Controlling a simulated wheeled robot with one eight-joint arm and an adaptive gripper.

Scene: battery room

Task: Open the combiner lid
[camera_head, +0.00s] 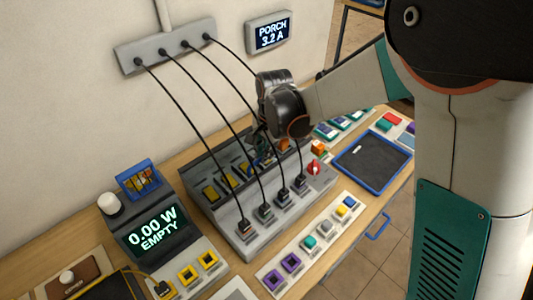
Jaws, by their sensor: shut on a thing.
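The combiner (241,237) is a grey box on the wooden bench, with several black cables plugged along its front. Its upper part is a dark grey framed section (196,166) with yellow pieces showing inside. A red knob (314,168) sits at its right end. My gripper (262,137) reaches in from the right and points down at the back right of the combiner. It is shut at the combiner lid, but the fingertips and the grip itself are largely hidden by the wrist and cables. I cannot tell how far the lid is raised.
Black cables rise past my gripper to a grey wall strip (150,56). A display reading "0.00 W EMPTY" (155,228) stands left. A blue-rimmed dark tray (372,162) lies right. Strips of coloured blocks (325,228) line the bench front. A wall display (270,33) reads "PORCH 3.2 A".

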